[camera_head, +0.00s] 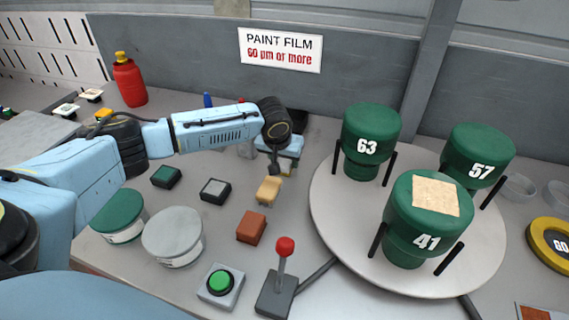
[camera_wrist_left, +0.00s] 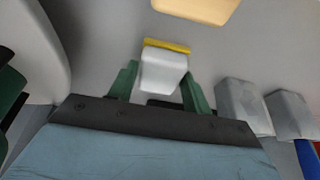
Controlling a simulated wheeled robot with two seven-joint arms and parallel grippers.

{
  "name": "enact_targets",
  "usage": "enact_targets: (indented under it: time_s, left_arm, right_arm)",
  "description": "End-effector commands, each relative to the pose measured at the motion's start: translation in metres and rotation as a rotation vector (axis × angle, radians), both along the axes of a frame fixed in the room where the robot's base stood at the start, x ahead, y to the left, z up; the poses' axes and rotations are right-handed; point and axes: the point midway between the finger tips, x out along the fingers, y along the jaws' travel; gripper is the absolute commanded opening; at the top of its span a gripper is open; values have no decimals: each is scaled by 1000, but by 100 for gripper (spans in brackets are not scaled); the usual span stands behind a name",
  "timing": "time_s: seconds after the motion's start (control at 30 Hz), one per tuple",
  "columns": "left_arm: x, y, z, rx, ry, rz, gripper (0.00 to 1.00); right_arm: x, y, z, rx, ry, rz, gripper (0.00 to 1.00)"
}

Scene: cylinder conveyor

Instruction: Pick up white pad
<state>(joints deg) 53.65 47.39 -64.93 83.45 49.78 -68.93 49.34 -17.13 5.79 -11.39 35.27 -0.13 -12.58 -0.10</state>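A white block with a yellow edge (camera_wrist_left: 163,70), which looks like the white pad, shows in the left wrist view between the two green fingers of my left gripper (camera_wrist_left: 158,88). The fingers are spread on either side of it, with narrow gaps, and I see no firm grip. In the head view my left gripper (camera_head: 276,165) points down at the table just behind a tan pad (camera_head: 268,190). The gripper mostly hides the white block there. My right gripper is not in view.
A round turntable (camera_head: 335,245) with green numbered canisters stands to the right. In front are an orange block (camera_head: 251,226), a green button (camera_head: 220,283) and a red-knobbed lever (camera_head: 285,248). Grey blocks (camera_wrist_left: 243,105) stand beside the gripper. A red bottle (camera_head: 129,82) stands at the back left.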

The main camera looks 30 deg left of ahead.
Motion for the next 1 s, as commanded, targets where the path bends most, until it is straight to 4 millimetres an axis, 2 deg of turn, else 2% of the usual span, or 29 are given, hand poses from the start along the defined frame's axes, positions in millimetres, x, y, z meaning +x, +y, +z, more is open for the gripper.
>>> enact_targets:
  time_s: [0.03,0.2,0.47,0.57,0.8,1.0]
  left_arm:
    - [0,0,0,0,0,0,42]
    - [0,0,0,0,0,0,22]
    - [0,0,4,-1,-1,0,22]
    - [0,0,17,0,-2,0,22]
    - [1,0,66,-1,-3,-1,22]
    - [1,0,94,-1,-2,1,22]
  right_arm:
    - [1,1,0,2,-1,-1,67]
    - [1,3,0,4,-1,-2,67]
    - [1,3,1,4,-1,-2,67]
    - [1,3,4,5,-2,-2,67]
    - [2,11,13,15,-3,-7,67]
    - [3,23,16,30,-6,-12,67]
